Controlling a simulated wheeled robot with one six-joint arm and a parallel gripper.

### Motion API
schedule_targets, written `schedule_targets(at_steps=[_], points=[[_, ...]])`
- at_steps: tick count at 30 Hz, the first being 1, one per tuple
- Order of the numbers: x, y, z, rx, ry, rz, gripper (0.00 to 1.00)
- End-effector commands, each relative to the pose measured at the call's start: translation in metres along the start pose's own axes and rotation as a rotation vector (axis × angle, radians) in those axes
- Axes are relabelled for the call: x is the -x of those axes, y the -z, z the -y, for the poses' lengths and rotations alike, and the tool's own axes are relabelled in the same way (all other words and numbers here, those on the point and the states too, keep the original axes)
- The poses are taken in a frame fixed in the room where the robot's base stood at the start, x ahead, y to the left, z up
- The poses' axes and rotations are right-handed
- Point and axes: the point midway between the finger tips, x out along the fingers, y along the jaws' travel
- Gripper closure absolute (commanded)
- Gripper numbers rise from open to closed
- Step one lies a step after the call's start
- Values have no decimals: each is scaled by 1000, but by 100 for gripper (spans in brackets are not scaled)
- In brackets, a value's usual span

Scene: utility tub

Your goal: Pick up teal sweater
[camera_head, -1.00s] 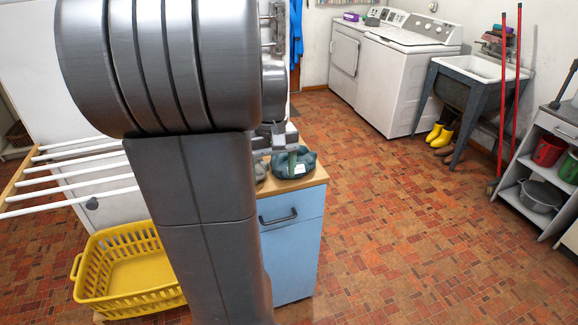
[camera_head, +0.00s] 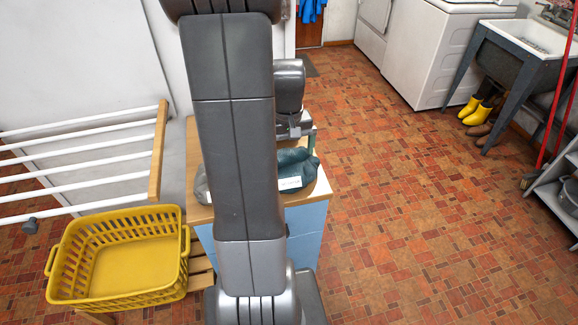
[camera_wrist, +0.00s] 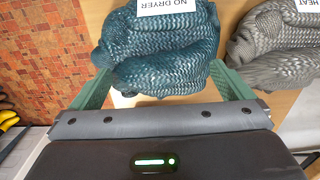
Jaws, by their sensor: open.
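The teal sweater (camera_head: 297,165) lies bunched on the wooden top of the blue cabinet, partly hidden behind my arm in the head view. In the wrist view the teal sweater (camera_wrist: 155,55) is a knitted heap with a white "NO DRYER" tag on it. My gripper (camera_wrist: 160,72) is open, its two green fingers wide apart, one at each side of the sweater's near part. I cannot tell whether they touch it. A grey knitted sweater (camera_wrist: 277,50) with a "HEAT" tag lies just right of the right finger.
The blue cabinet (camera_head: 304,232) stands on a red-brown tiled floor. A yellow laundry basket (camera_head: 120,298) and a white-barred drying rack (camera_head: 157,160) are at left. A washer, utility sink and yellow boots (camera_head: 471,108) are at back right.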

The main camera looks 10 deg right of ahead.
Motion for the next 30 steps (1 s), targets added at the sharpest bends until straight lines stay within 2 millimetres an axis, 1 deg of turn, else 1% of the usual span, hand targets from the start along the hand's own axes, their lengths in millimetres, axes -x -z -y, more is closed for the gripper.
schedule_targets(at_steps=[1, 3, 10, 11, 12, 14, 18, 20, 21, 22, 30], points=[[-6, 0, 0, 0, 0, 1, 0], [-10, 0, 0, 0, 0, 1, 0], [-11, 0, 0, 0, 0, -2, 0], [-11, 0, 0, 0, 0, -2, 2], [-11, 0, 0, 0, 0, -2, 10], [-11, 0, 0, 0, 0, -2, 22], [-11, 0, 0, 0, 0, -1, 49], [-11, 0, 0, 0, 0, -2, 61], [-11, 0, 0, 0, 0, -2, 69], [-11, 0, 0, 0, 0, -2, 74], [-7, 1, 0, 0, -1, -4, 74]])
